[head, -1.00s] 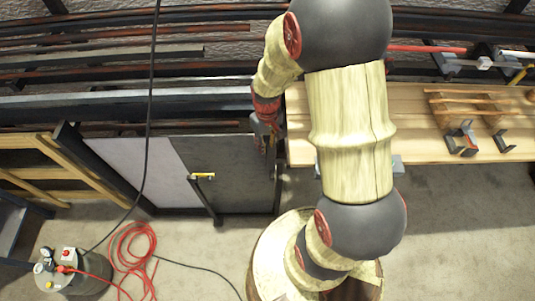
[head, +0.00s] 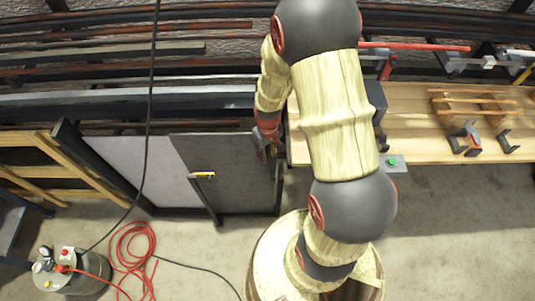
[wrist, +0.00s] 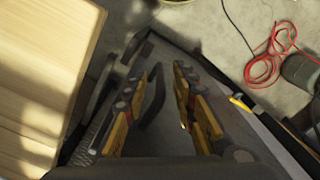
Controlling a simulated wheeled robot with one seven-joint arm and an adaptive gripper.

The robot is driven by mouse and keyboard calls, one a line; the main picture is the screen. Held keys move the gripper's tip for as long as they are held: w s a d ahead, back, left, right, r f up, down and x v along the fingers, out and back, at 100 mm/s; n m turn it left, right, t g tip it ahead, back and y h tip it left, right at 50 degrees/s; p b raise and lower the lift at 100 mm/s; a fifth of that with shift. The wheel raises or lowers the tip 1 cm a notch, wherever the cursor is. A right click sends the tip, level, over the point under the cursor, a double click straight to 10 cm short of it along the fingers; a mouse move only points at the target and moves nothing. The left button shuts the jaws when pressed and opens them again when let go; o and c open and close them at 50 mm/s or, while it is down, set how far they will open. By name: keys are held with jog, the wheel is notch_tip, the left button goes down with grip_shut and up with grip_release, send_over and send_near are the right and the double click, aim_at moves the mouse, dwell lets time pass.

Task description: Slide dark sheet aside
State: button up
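The dark sheet (head: 235,160) stands in a rack left of the bench, overlapping the right side of a pale sheet (head: 137,163). My gripper (head: 267,154) is by the sheet's upper right edge in the head view. In the wrist view my gripper (wrist: 167,70) is open, its two fingers apart. A dark curved bar (wrist: 153,103) shows between them; I cannot tell whether they touch it or the sheet's edge.
A wooden bench (head: 410,110) stands close to the right of my gripper. A yellow-topped bar (head: 203,175) stands before the sheets. A red hose (head: 132,250) and a grey tank (head: 85,270) are on the floor at lower left. Floor before the rack is mostly free.

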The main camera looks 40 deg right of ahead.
jog(key=shift+c, duration=1.1)
jog(key=c, duration=0.4)
grip_shut()
